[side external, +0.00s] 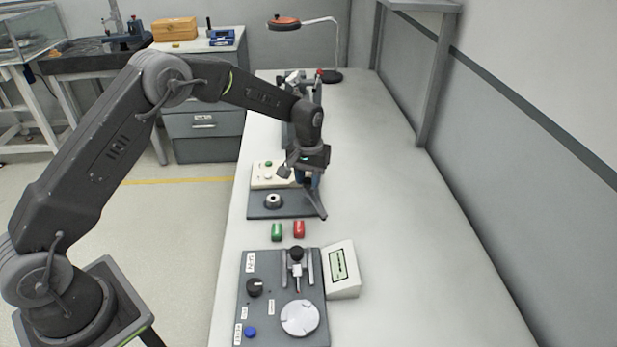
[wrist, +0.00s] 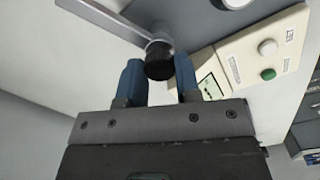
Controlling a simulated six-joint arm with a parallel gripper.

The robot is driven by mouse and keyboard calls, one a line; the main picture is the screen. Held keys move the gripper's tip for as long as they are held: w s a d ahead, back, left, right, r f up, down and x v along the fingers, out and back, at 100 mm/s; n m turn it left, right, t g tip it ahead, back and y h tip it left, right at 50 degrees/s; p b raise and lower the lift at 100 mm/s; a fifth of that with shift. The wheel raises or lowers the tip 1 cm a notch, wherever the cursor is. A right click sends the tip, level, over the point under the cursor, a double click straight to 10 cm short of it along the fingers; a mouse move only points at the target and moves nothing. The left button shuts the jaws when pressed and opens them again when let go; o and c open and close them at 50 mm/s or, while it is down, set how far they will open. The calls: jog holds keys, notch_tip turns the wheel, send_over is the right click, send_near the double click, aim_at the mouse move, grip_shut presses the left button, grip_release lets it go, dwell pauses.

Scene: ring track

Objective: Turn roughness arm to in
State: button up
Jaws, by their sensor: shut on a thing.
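The roughness arm is a grey bar (side external: 317,205) that slants out past the right edge of a dark plate (side external: 283,210) in the side view. In the wrist view the bar (wrist: 105,20) runs from the upper left to a round black knob (wrist: 159,66). My gripper (side external: 309,186) points down over the bar. Its blue fingers (wrist: 159,76) are shut on the black knob, one on each side. In the side view the gripper hides the knob and part of the bar.
A cream box (wrist: 240,62) with green and white buttons stands beside the plate. A ring (side external: 273,201) sits on the plate. Green (side external: 277,231) and red (side external: 299,229) cylinders stand in front. A nearer panel (side external: 265,310) carries a white disc and knob. The bench's right side is clear.

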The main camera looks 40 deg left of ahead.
grip_shut()
jog(key=shift+m, duration=0.4)
jog(key=m, duration=0.4)
jog(key=shift+m, duration=0.3)
jog(key=m, duration=0.5)
jog(key=shift+d, duration=0.1)
jog(key=m, duration=0.5)
jog(key=shift+m, duration=0.4)
jog(key=m, duration=0.5)
jog(key=shift+m, duration=0.3)
jog(key=shift+s, duration=0.1)
jog(key=o, duration=0.6)
grip_release()
